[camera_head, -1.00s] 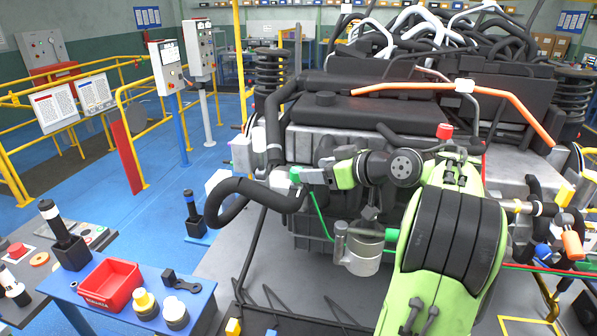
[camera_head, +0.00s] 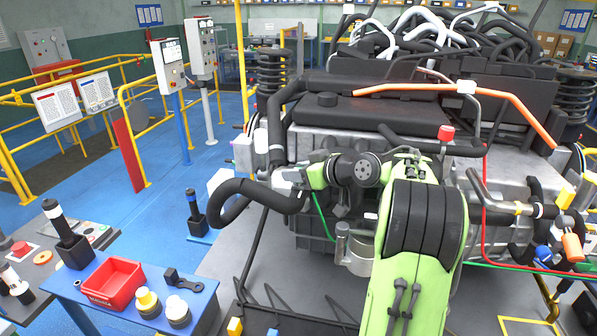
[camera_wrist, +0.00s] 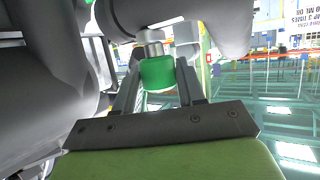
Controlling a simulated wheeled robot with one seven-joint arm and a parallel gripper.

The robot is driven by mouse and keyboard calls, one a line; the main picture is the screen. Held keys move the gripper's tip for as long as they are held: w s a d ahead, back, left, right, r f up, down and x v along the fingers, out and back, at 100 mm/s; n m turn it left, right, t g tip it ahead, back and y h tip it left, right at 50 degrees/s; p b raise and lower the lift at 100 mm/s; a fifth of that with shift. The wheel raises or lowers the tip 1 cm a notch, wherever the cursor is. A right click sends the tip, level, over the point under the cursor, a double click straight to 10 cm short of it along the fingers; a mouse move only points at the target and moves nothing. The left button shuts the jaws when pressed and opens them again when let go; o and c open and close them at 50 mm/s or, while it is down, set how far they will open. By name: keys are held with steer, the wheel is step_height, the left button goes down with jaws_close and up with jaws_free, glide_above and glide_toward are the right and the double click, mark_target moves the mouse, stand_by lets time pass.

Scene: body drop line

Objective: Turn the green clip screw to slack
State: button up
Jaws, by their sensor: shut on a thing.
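The green clip screw (camera_wrist: 158,73) shows in the wrist view as a short green knob under a metal collar, at the end of my fingers. My gripper (camera_wrist: 157,84) has one finger on each side of the knob and is shut on it. In the head view my gripper (camera_head: 287,177) is at the upper right end of the thick black hose (camera_head: 232,188), at the engine's left front. There the gripper hides the screw, and its turn angle cannot be told.
The engine (camera_head: 400,110) fills the middle and right, with hoses and an orange cable (camera_head: 440,88) on top. A blue table (camera_head: 85,300) at lower left holds a red tray (camera_head: 112,307). A small metal canister (camera_head: 355,250) is below my arm.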

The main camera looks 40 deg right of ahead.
steer(key=shift+d+r+n+y+p, duration=0.1)
steer(key=shift+n+y+p, duration=0.65)
steer(key=shift+p, duration=0.25)
steer(key=o, duration=1)
steer(key=shift+c, duration=0.2)
steer(key=shift+s, duration=0.1)
steer(key=v, duration=1.5)
steer(key=shift+s+d+r+p, duration=0.15)
steer(key=shift+s+r+p, duration=0.1)
steer(key=shift+p, duration=0.1)
steer(key=shift+w, duration=0.15)
